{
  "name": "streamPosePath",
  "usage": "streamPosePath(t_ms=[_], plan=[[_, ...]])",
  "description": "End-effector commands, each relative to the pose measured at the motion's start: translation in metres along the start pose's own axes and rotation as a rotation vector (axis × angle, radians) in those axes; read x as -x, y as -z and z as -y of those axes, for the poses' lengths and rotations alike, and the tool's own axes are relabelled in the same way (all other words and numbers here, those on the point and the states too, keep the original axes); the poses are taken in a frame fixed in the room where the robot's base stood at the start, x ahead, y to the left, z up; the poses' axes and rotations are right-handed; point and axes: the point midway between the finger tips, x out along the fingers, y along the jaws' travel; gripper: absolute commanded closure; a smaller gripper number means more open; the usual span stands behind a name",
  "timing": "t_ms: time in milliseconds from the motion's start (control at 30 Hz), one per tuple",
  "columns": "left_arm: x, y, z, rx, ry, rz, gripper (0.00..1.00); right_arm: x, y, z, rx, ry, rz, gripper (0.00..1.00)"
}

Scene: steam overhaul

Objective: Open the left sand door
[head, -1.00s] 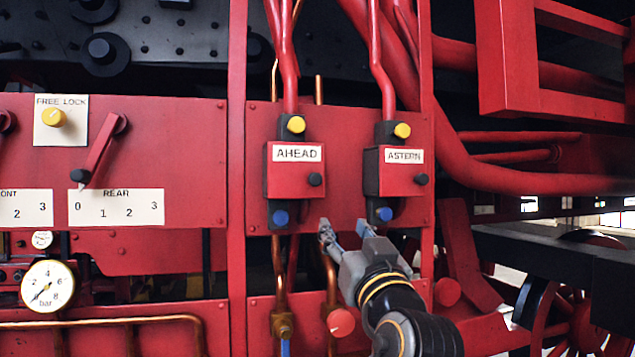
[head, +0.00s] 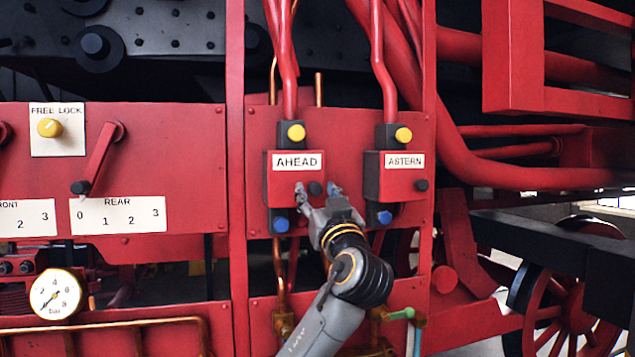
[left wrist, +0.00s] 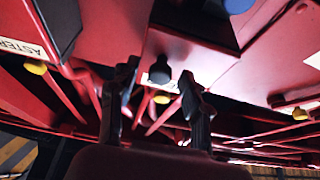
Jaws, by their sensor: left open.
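The left sand door is taken to be the red front of the box labelled AHEAD (head: 280,185); it looks closed. Its small black knob (head: 315,188) sits at the right of the front. My left gripper (head: 318,191) is open, with one fingertip to each side of the knob in the head view. In the left wrist view the dark knob (left wrist: 160,69) shows between the two open fingers, with a white label behind it. I cannot tell whether the fingers touch it. My right gripper is not in view.
A similar box labelled ASTERN (head: 404,183) stands to the right. Yellow (head: 296,132) and blue (head: 281,224) knobs sit above and below the AHEAD front. Red pipes (head: 289,70) run down to both boxes. A lever panel (head: 190,150) and gauge (head: 57,294) are at left.

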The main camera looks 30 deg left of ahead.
Motion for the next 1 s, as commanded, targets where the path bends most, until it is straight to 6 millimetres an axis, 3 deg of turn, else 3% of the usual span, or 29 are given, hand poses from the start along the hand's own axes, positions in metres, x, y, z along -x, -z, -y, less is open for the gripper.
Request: streamPosePath(t_ms=[333,567,833,1000], plan=[[-0.004,-0.001,0.0,-0.001,0.0,0.001,0.52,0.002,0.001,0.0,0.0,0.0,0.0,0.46],[-0.004,-0.001,0.0,-0.001,0.0,0.001,0.99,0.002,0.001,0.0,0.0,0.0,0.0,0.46],[-0.004,-0.001,0.001,0.0,-0.001,0.0,1.0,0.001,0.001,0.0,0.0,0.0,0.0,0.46],[-0.006,-0.005,0.015,0.006,-0.01,0.0,1.0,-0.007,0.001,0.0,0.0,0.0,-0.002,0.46]])
